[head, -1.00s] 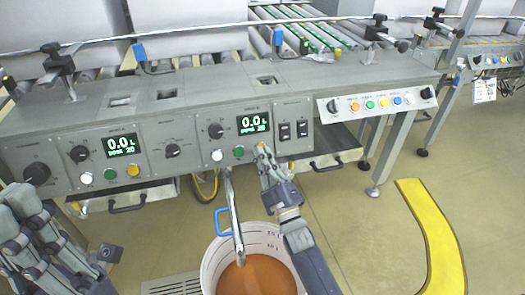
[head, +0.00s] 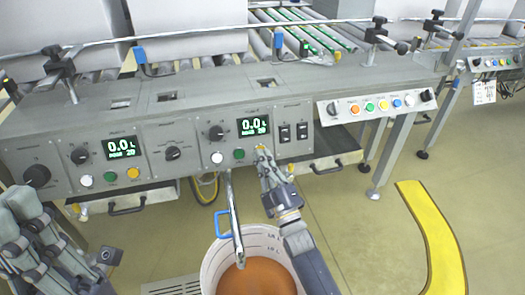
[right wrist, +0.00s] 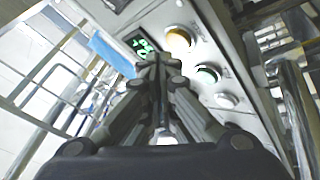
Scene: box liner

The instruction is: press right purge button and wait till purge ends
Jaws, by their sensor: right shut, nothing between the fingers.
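The right control panel (head: 192,143) has a display (head: 254,126) reading 0.0 L, with a white button (head: 217,158), a green button (head: 239,154) and a yellow button (head: 262,148) below it. My right gripper (head: 264,157) is shut and empty, its tips just below the yellow button and partly covering it. Whether they touch cannot be told. In the right wrist view the closed fingertips (right wrist: 160,62) point towards the panel, close to the yellow button (right wrist: 179,38). My left gripper (head: 25,225) is at the lower left, away from the panel; its jaw state is unclear.
A bucket of orange-brown liquid (head: 208,265) stands under a metal nozzle (head: 234,220) with a blue handle, just left of my right arm. The left panel has its own display (head: 122,147) reading 0.0 L. A yellow floor strip (head: 432,240) lies to the right.

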